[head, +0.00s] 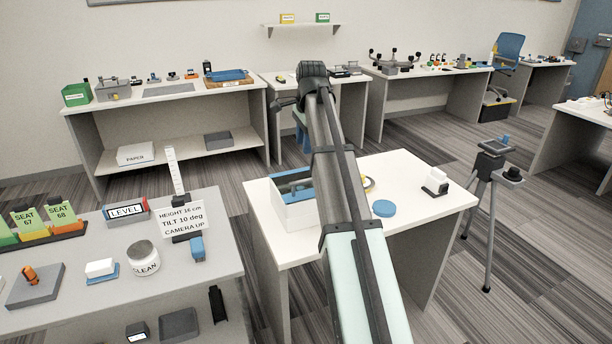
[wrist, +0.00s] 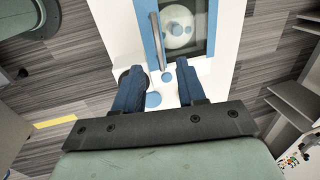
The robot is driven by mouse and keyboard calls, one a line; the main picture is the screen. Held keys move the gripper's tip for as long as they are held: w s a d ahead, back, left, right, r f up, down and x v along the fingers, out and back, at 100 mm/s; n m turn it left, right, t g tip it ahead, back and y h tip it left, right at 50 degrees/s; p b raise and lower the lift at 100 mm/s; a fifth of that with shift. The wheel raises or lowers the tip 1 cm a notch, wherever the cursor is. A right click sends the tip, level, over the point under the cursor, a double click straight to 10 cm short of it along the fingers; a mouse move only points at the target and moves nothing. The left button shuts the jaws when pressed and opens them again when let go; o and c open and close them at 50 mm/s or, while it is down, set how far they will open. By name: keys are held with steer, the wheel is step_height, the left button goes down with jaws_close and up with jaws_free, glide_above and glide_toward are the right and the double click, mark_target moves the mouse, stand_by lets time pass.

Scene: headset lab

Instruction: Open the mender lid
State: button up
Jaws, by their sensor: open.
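The likely mender is a white box with a blue-framed top (head: 293,186) on the white table, partly hidden by my arm in the head view. In the wrist view its lid (wrist: 209,30) shows a blue frame around a dark, see-through window, with a round pale thing inside. The lid looks closed. A grey bar handle (wrist: 158,42) runs along the lid's left edge. My gripper (wrist: 158,76) is open and empty, its two blue fingers apart below the near end of the bar. No contact is visible. My arm hides the gripper in the head view.
A blue disc (head: 384,208) and a small white-and-black item (head: 436,183) lie on the white table (head: 420,215). A tripod (head: 490,190) stands to its right. A grey bench (head: 150,300) with signs and a jar is at left. The table's right part is mostly clear.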

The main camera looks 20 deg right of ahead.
mark_target(306, 180)
steer(key=f, duration=0.4)
steer(key=w+d+f, duration=0.1)
steer(key=f, duration=0.3)
steer(key=w+f, duration=0.1)
steer(key=f, duration=0.4)
steer(key=shift+d, duration=0.15)
jaws_close()
stand_by(0.3)
stand_by(0.4)
